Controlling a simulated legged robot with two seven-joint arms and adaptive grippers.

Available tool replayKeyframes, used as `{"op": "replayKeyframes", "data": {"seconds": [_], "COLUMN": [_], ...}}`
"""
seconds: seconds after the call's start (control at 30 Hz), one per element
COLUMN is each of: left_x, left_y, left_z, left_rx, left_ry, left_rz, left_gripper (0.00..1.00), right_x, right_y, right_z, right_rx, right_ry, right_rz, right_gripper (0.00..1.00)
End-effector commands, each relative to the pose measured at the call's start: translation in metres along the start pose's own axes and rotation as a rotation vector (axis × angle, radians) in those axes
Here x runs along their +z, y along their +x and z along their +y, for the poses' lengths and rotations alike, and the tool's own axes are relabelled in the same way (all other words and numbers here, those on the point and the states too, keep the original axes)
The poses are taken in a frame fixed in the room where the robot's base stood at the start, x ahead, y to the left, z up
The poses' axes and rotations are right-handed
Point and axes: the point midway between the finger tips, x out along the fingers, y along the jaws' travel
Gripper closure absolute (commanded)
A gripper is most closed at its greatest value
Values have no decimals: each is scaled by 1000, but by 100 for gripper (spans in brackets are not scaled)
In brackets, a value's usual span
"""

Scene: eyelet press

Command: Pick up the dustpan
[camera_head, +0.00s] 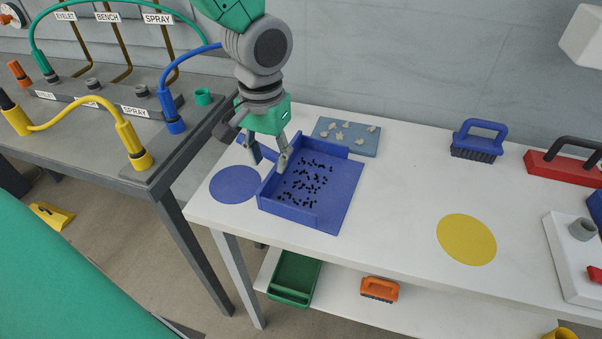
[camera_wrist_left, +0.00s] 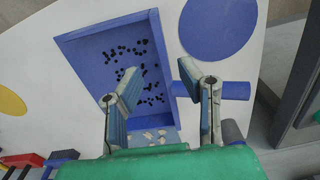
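The blue dustpan (camera_head: 346,190) lies flat on the white table, with many small black bits in its pan. In the left wrist view the dustpan (camera_wrist_left: 85,64) shows its walls, and its round blue handle (camera_wrist_left: 236,90) sticks out to the right. My left gripper (camera_head: 268,163) is over the handle side of the dustpan, fingers pointing down. In the left wrist view my left gripper (camera_wrist_left: 162,72) is open, with one finger over the pan and the other across the handle. Nothing is between the fingers; contact cannot be told. My right gripper is not in view.
A blue-grey mat (camera_head: 364,146) with pale scraps lies behind the dustpan. A blue disc (camera_head: 235,185), a yellow disc (camera_head: 467,239) and a blue brush (camera_head: 478,141) are on the table. A grey bench (camera_head: 105,150) with hoses stands left. The table's middle is clear.

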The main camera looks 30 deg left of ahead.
Motion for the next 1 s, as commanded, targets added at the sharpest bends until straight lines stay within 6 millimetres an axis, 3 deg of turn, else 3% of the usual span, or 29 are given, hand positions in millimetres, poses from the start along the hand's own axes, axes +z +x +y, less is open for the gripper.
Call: {"op": "replayKeyframes", "data": {"seconds": [0.4, 0.7, 0.8, 1.0], "left_x": [-8, -8, -8, -8], "left_y": [48, 52, 53, 54], "left_z": [8, 5, 4, 3], "left_rx": [-6, -2, 0, 0], "left_ry": [1, 0, 0, 0], "left_rz": [-1, 1, 0, -1], "left_gripper": [67, 67, 100, 100], "right_x": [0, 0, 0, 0], "right_y": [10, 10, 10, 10], "right_z": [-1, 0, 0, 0], "right_rx": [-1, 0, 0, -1], "right_ry": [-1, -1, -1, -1], "right_rz": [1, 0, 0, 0], "right_gripper": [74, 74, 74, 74]}}
